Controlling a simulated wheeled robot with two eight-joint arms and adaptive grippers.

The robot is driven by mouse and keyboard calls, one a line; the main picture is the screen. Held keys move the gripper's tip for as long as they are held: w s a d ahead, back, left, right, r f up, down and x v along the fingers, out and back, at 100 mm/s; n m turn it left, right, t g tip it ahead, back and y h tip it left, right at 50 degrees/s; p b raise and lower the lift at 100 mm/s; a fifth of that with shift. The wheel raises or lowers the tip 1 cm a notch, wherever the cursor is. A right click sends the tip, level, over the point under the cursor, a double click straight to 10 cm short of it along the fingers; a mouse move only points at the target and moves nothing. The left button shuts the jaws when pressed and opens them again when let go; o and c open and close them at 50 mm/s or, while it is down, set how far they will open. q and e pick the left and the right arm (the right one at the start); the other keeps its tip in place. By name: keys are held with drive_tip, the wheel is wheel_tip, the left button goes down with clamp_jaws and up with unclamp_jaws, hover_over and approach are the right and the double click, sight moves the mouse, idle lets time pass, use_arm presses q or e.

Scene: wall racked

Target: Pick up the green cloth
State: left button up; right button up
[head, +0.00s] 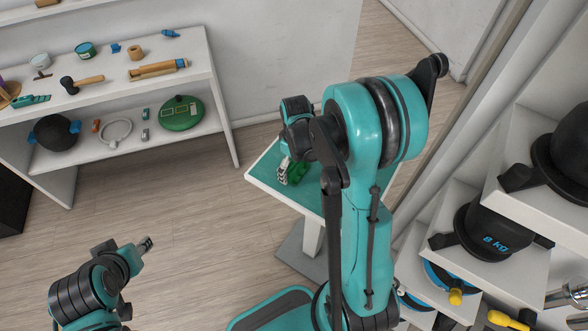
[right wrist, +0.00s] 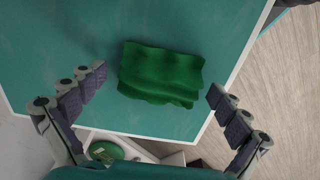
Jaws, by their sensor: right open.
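The green cloth (right wrist: 160,73) lies crumpled on the teal top of a small white-edged table (right wrist: 60,35). In the head view only a bit of the cloth (head: 299,172) shows, the rest hidden behind my right gripper (head: 286,172). My right gripper is over the table. In the right wrist view my right gripper (right wrist: 158,82) is open, one finger to each side of the cloth; neither finger visibly touches it. My left gripper (head: 145,244) is at the lower left of the head view, far from the cloth; its jaws are too small to read.
A white shelf (head: 225,125) at the upper left holds a hammer (head: 82,84), a green round case (head: 180,113) and several small items. The wooden floor (head: 190,215) between is clear.

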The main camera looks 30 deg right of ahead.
sight(295, 165)
drive_tip(key=c, duration=1.3)
wheel_tip(295, 165, up, 10)
drive_tip(key=p, duration=0.2)
drive_tip(key=shift+r+p, duration=0.1)
drive_tip(key=shift+p, duration=0.3)
drive_tip(key=o, duration=0.5)
drive_tip(key=c, duration=0.4)
drive_tip(key=shift+o, duration=0.2)
